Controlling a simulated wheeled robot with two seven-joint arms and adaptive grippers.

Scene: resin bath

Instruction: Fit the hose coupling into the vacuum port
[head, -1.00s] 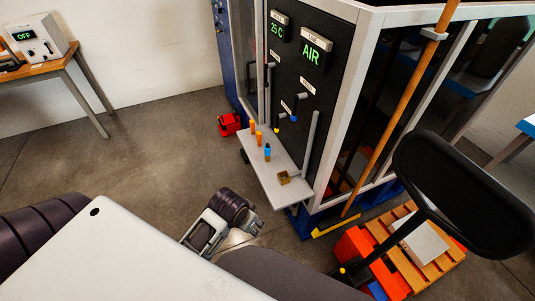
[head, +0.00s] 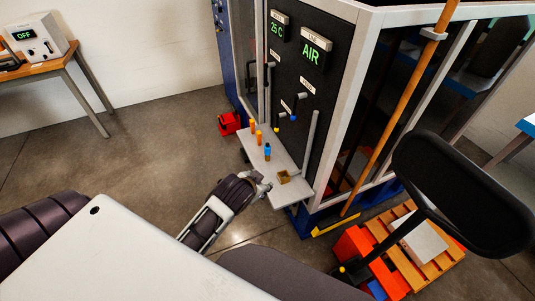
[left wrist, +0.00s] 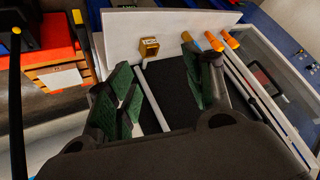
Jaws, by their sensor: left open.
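My left gripper (head: 263,187) is open and empty, at the near edge of the white shelf (head: 256,166) on the cabinet front. In the left wrist view its green-padded fingers (left wrist: 156,65) are spread apart, with the shelf beyond them. On the shelf stand a blue peg-like piece (head: 267,153), two orange-topped pieces (head: 252,127) (head: 259,138) and a small brass block (head: 283,177). The brass block also shows in the left wrist view (left wrist: 149,47). I cannot tell which thing is the hose coupling or the vacuum port. My right gripper is not in view.
The cabinet's black panel (head: 290,75) carries "25 C" and "AIR" displays and levers above the shelf. A wooden pallet (head: 428,265) with orange boxes lies at right. An orange pole (head: 400,105) leans by the cabinet. The floor left of the shelf is mostly clear.

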